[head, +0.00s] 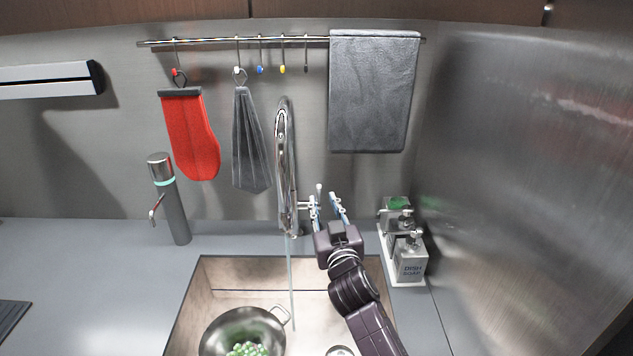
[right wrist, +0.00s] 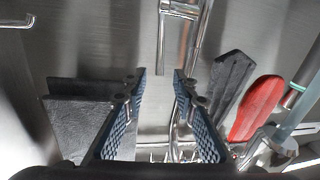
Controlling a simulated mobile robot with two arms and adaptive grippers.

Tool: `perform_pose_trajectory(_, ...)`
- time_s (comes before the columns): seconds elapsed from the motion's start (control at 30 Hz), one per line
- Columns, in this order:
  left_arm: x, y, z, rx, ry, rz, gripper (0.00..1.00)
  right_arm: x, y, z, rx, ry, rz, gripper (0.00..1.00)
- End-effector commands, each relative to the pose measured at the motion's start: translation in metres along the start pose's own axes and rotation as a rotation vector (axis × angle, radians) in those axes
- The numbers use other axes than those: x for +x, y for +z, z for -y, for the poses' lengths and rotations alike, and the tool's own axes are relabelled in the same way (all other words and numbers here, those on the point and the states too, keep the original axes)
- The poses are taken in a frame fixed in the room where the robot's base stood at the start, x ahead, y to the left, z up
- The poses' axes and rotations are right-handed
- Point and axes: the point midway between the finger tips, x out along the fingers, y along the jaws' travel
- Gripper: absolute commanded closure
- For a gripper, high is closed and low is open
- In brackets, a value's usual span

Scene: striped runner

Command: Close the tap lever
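The chrome tap (head: 285,150) rises behind the sink, and a thin stream of water (head: 291,275) falls from it into the sink. Its lever (head: 319,188) stands up on the tap's right side. In the right wrist view the lever (right wrist: 162,45) shows as a chrome rod, its end in line with the gap between my fingertips. My right gripper (head: 325,198) is open at the lever, one finger close to it. It also shows open in the right wrist view (right wrist: 160,78), with nothing held. I cannot tell whether a finger touches the lever. My left gripper is out of view.
The sink (head: 215,272) holds a pot (head: 212,333) with green pieces. Soap dispensers (head: 410,262) stand right of my arm, near the steel side wall. A grey cylindrical dispenser (head: 174,210) stands left. A red mitt (head: 190,135) and grey towel (head: 370,95) hang behind.

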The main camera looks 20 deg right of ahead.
Motion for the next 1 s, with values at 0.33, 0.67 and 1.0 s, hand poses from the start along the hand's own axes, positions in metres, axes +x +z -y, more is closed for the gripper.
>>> perform_pose_trajectory(0.33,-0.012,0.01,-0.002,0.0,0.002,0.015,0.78,0.046,-0.002,-0.001,-0.001,0.001,0.0,0.74)
perform_pose_trajectory(0.67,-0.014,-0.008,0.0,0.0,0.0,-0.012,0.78,0.069,0.0,0.0,0.001,0.001,0.001,0.74)
perform_pose_trajectory(1.0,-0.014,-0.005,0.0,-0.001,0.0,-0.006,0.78,0.071,0.0,0.0,0.001,0.0,0.0,0.77)
